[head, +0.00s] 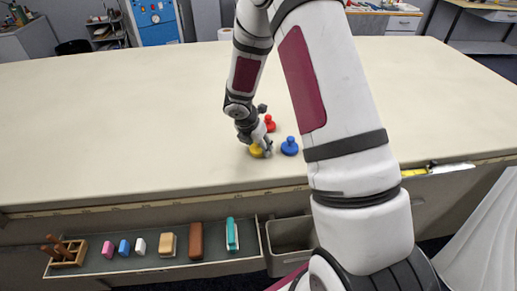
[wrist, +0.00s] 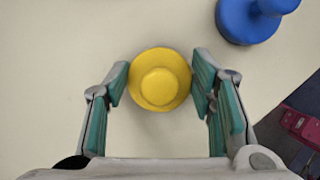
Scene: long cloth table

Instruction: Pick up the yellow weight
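The yellow weight (wrist: 160,80), round with a knob on top, stands upright on the table. In the head view the yellow weight (head: 256,151) is partly hidden by my gripper (head: 262,146). In the wrist view my gripper (wrist: 160,84) is open, with one teal-padded finger on each side of the weight. A narrow gap shows on the left side of the weight; on the right the finger is very close, and I cannot tell whether it touches.
A blue weight (head: 290,146) stands just right of the yellow one, and a red weight (head: 269,123) behind it. A tray (head: 95,264) with blocks and erasers hangs along the table's front edge, beside a grey bin (head: 291,236). The table (head: 120,120) is clear to the left.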

